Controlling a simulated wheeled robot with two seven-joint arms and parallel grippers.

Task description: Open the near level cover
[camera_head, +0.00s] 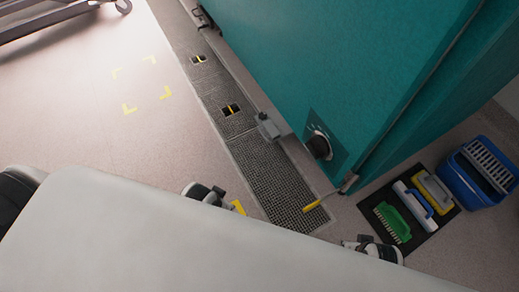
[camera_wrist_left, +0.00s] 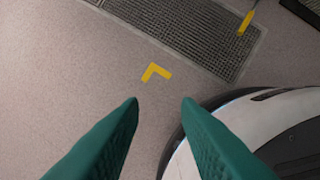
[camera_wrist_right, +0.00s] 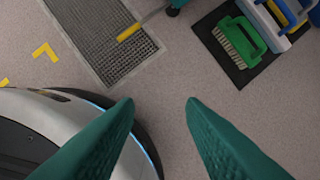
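A long dark floor grate (camera_head: 270,175) runs beside the teal cabinet (camera_head: 340,55). It has a nearer square opening with a yellow bar (camera_head: 231,109) and a farther one (camera_head: 198,59). I cannot tell which part is the near level cover. A small grey box (camera_head: 267,127) sits at the grate's cabinet-side edge. My left gripper (camera_head: 214,193) is left of the grate's near end; its fingers are apart and empty in the left wrist view (camera_wrist_left: 160,102). My right gripper (camera_head: 352,243) is right of that end, open and empty in the right wrist view (camera_wrist_right: 161,102).
A yellow-ended rod (camera_head: 316,202) reaches over the grate's near end from the cabinet corner. A dark mat (camera_head: 425,229) with several brushes and a blue bucket (camera_head: 470,180) are at right. Yellow corner marks (camera_head: 129,108) lie on clear floor at left.

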